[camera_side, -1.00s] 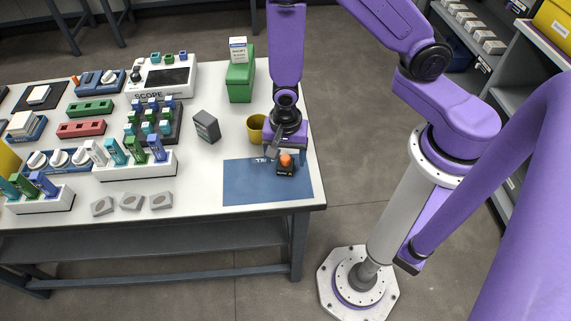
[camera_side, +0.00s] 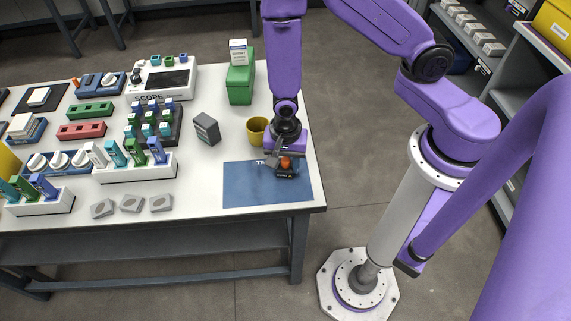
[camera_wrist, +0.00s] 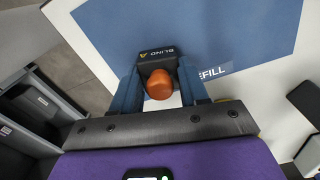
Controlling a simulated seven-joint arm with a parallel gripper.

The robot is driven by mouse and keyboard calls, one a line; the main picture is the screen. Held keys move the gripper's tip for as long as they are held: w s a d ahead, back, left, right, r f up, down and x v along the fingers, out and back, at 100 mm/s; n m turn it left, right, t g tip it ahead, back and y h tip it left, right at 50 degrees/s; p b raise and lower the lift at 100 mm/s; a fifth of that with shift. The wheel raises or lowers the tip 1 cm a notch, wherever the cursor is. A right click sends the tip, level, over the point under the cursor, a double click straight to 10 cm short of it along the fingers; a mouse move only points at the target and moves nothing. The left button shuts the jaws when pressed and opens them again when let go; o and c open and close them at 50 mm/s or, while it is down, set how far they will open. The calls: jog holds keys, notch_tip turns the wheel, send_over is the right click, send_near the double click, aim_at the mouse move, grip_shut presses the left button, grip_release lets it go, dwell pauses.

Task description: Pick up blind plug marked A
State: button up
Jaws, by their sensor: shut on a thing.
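The blind plug is a black block (camera_wrist: 155,52) with a rounded orange knob (camera_wrist: 159,84). In the wrist view its top reads "BLIND" beside a yellow letter A. In the side view its orange knob (camera_side: 286,163) shows at the blue mat (camera_side: 240,185). My gripper (camera_wrist: 160,88) has one blue finger on each side of the plug and is shut on it. In the side view my gripper (camera_side: 280,160) is low over the mat's upper right part. The fingers partly hide the plug there, and I cannot tell if it touches the mat.
A yellow cup (camera_side: 256,130) stands close behind my gripper. A grey box (camera_side: 206,128) and a green bin (camera_side: 240,84) stand further left and back. Racks of coloured plugs (camera_side: 135,165) fill the left side. The mat's left part is clear.

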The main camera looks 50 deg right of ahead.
jog(key=shift+r, duration=0.1)
jog(key=shift+r, duration=0.7)
jog(key=s+d+r, duration=0.5)
jog(key=s+r, duration=0.6)
jog(key=s, duration=0.2)
jog(key=shift+d+r, duration=0.15)
jog(key=shift+r, duration=0.05)
